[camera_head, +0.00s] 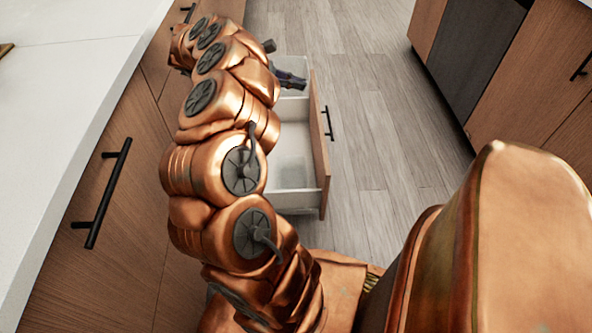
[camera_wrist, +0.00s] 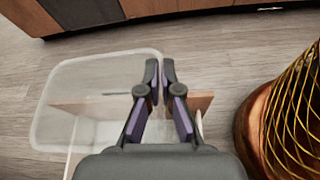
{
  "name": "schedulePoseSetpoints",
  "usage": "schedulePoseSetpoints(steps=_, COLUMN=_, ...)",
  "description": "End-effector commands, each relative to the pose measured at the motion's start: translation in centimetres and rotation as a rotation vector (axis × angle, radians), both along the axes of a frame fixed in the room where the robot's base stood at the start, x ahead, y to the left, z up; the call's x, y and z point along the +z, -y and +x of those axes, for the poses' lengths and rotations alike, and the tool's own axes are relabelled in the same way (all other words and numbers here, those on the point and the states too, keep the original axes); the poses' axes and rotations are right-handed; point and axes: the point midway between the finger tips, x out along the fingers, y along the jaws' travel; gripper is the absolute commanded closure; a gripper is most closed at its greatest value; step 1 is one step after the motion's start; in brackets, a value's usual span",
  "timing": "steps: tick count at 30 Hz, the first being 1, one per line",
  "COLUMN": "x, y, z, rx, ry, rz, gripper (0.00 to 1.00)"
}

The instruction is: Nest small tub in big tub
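My gripper (camera_wrist: 160,72) has its two dark fingers almost together at the right rim of a clear, translucent tub (camera_wrist: 58,90). The tub looks held by that rim, above the open drawer. The floor and the drawer's front panel show through it. In the head view my gripper (camera_head: 290,80) is over the far part of the drawer, with a pale tub shape (camera_head: 291,63) beside it, partly hidden. Another faint clear tub (camera_head: 294,172) seems to lie in the near part of the drawer. I cannot compare their sizes surely.
The white drawer (camera_head: 297,203) stands open, its wooden front (camera_head: 321,150) and black handle facing right. The white counter (camera_head: 70,75) is on the left. Wood floor (camera_head: 365,110) is clear between the drawer and the cabinets (camera_head: 545,90) opposite. My arm hides part of the drawer.

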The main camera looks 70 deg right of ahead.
Motion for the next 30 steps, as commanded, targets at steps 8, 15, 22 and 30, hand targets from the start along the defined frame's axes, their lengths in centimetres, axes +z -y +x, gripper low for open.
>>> schedulePoseSetpoints(steps=8, x=-7.3, y=0.0, z=0.0, rx=0.000, ry=0.000, rz=0.000, gripper=1.00)
schedulePoseSetpoints(steps=15, x=-12.6, y=0.0, z=0.0, rx=0.000, ry=0.000, rz=0.000, gripper=1.00)
schedulePoseSetpoints(steps=22, x=-18.5, y=0.1, z=0.1, rx=0.002, ry=-0.003, rz=-0.001, gripper=1.00)
schedulePoseSetpoints(steps=30, x=-27.8, y=0.2, z=0.3, rx=0.007, ry=-0.009, rz=-0.005, gripper=1.00)
